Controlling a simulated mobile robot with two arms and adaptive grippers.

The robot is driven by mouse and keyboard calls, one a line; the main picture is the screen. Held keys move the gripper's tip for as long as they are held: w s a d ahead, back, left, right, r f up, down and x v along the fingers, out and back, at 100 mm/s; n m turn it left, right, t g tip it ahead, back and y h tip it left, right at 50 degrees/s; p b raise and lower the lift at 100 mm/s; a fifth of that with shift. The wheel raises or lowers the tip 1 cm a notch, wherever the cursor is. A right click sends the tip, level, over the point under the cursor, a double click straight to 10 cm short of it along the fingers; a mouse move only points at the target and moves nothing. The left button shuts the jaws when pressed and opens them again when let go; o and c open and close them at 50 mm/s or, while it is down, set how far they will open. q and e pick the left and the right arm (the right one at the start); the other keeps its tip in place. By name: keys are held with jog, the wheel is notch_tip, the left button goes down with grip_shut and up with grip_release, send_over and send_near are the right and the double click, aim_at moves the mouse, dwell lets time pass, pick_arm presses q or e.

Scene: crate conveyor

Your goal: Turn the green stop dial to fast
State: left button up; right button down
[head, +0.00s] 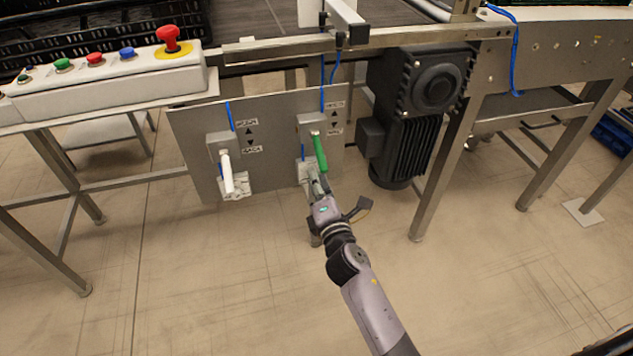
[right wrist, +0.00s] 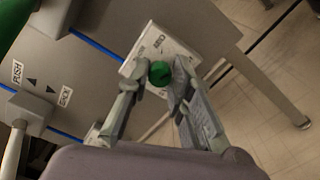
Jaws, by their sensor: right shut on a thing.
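The green stop dial (right wrist: 159,72) is a small round knob on a white labelled plate (right wrist: 172,42) in the right wrist view. The plate's lettering is too small to read, so I cannot tell the dial's setting. My right gripper (right wrist: 160,84) has a finger on either side of the dial and is shut on it. In the head view my right gripper (head: 316,184) reaches up to the grey panel (head: 272,125), just below the green lever (head: 320,153), and mostly hides the dial. My left gripper is not in view.
A white lever (head: 227,172) hangs left on the panel, above another labelled plate (head: 234,187). A black motor (head: 397,135) stands right of the panel, near a table leg (head: 440,170). A button box (head: 110,85) with a red stop button (head: 172,40) is upper left.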

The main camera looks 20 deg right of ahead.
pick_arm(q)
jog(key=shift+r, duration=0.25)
pick_arm(e)
jog(key=shift+f+m, duration=0.1)
jog(key=shift+m, duration=0.5)
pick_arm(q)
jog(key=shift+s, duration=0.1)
pick_arm(e)
jog(key=c, duration=1.4)
grip_release()
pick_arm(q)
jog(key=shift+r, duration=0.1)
pick_arm(e)
jog(key=s, duration=0.7)
jog(key=shift+s, duration=0.3)
